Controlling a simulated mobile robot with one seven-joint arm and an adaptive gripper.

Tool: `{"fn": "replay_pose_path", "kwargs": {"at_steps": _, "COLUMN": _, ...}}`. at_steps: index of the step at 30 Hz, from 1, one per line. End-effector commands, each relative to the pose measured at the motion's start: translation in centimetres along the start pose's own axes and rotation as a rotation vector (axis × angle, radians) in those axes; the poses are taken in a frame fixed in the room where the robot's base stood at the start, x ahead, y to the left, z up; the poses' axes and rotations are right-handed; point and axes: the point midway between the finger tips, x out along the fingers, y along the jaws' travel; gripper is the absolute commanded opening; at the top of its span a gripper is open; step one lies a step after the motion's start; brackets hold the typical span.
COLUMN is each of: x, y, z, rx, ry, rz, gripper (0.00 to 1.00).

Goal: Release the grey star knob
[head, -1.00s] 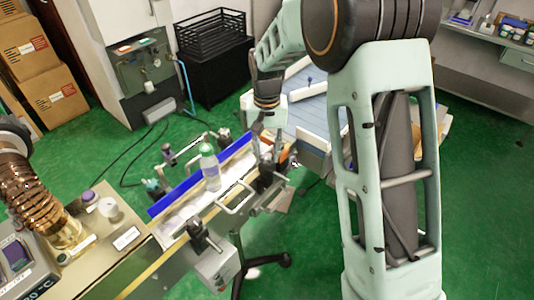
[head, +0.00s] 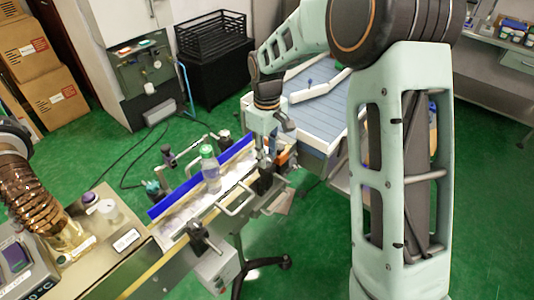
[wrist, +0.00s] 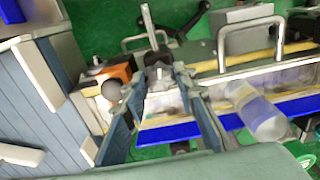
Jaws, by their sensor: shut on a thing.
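My gripper (wrist: 160,77) is at the far right end of the conveyor in the head view (head: 267,155). In the wrist view its two fingers come in from both sides around a small grey knob (wrist: 160,74), and they are shut on it. The knob sits below a dark bracket with an upright metal rod. The fingers cover part of it, so its star outline is not clear. In the head view the gripper and nearby fittings hide the knob.
A clear bottle with a green cap (head: 209,168) stands on the conveyor (head: 185,212), left of my gripper; it also shows in the wrist view (wrist: 258,112). An orange-and-black sensor block (wrist: 112,76) sits close beside the left finger. Metal loop handles (head: 240,197) line the conveyor's front.

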Motion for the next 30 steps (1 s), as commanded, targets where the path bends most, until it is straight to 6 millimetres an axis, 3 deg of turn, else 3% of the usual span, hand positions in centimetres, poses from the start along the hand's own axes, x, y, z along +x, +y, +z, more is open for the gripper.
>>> {"fn": "replay_pose_path", "kwargs": {"at_steps": 12, "x": -0.13, "y": 0.06, "z": -0.04, "rx": -0.188, "ry": 0.002, "rz": 0.002, "gripper": 0.02}}
{"fn": "replay_pose_path", "kwargs": {"at_steps": 29, "x": -0.1, "y": 0.08, "z": -0.04, "rx": -0.215, "ry": 0.001, "rz": 0.003, "gripper": 0.02}}
{"fn": "replay_pose_path", "kwargs": {"at_steps": 30, "x": -0.1, "y": 0.08, "z": -0.04, "rx": -0.215, "ry": 0.001, "rz": 0.003, "gripper": 0.3}}
